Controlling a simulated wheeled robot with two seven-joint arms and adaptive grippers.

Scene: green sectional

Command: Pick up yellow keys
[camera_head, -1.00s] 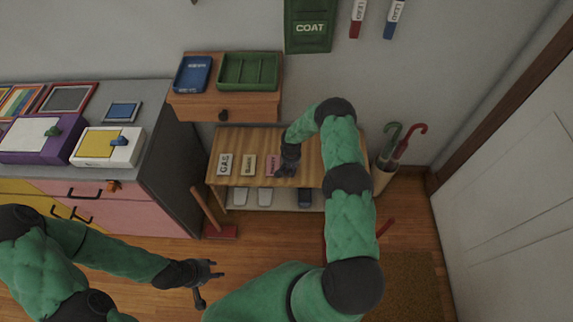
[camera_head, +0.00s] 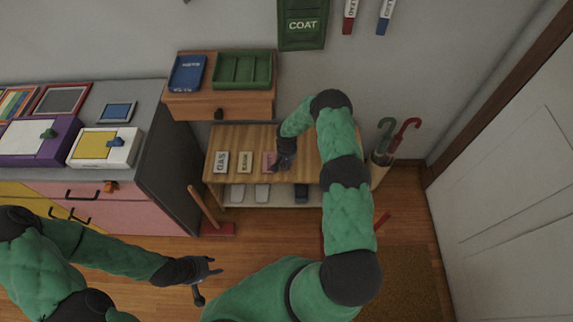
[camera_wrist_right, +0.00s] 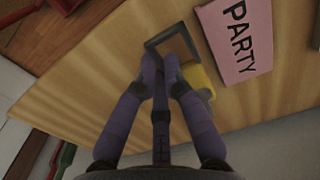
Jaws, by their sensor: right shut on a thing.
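The yellow keys (camera_wrist_right: 201,77) lie over the wooden bench top in the right wrist view, a yellow piece with a dark square ring-like part beside it. My right gripper (camera_wrist_right: 161,68) is shut on them, its fingers covering part of them. I cannot tell whether they still touch the wood. In the head view my right gripper (camera_head: 277,165) is at the bench beside the pink card, and the keys are hidden there. My left gripper (camera_head: 211,267) is empty, its fingers apart, low over the floor.
The bench (camera_head: 312,150) also bears a pink PARTY card (camera_wrist_right: 236,38) and two pale cards, with shoes on a shelf below. A wooden drawer box (camera_head: 245,105) with blue and green trays is above. An umbrella stand (camera_head: 381,172) is right of the bench.

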